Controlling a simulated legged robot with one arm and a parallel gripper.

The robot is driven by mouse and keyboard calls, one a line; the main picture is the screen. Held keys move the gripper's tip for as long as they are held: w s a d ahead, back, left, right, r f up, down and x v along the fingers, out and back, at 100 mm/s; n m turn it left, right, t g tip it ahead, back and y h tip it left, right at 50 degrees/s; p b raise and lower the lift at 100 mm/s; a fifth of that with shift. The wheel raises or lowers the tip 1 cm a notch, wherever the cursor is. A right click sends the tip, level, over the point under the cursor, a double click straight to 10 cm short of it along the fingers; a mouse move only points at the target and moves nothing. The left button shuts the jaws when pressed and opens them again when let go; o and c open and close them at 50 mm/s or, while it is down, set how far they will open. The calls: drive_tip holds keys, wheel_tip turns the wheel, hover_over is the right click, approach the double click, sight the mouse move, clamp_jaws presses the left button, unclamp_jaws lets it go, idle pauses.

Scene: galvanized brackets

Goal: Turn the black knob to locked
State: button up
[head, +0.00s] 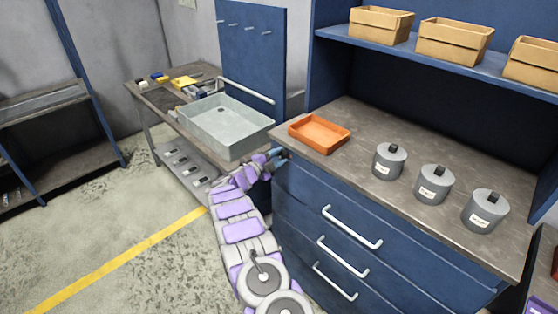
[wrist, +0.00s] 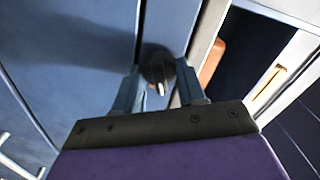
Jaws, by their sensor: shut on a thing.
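The black knob (wrist: 157,68) sits on the blue front of the cabinet in the wrist view, with a pale mark on its lower part. My gripper (wrist: 160,90) has one finger on each side of the knob and is shut on it. In the head view my gripper (head: 276,157) is at the upper left corner of the blue drawer cabinet (head: 300,190), just below the worktop edge. The knob is hidden behind the gripper there. I cannot read any lock markings.
An orange tray (head: 319,134) and three grey lidded canisters (head: 389,161) stand on the worktop (head: 370,115). Drawer handles (head: 352,228) stick out from the cabinet front. A grey basin (head: 225,125) is on the bench to the left. The floor at the left is clear.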

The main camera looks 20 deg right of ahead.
drive_tip(key=shift+s+a+f+m+b, duration=0.1)
drive_tip(key=shift+f+m+b, duration=0.1)
drive_tip(key=shift+m+b, duration=0.7)
drive_tip(key=shift+s+a+f+m+b, duration=0.15)
drive_tip(key=shift+m+b, duration=0.35)
drive_tip(key=shift+m, duration=0.8)
drive_tip(key=shift+w+d, duration=0.1)
drive_tip(key=shift+d, duration=0.05)
drive_tip(key=o, duration=0.8)
drive_tip(key=shift+o, duration=1.1)
drive_tip(key=shift+r, duration=0.15)
drive_tip(key=p+v, duration=0.3)
drive_tip(key=v, duration=1.4)
drive_tip(key=shift+a, duration=0.3)
drive_tip(key=shift+w, duration=0.1)
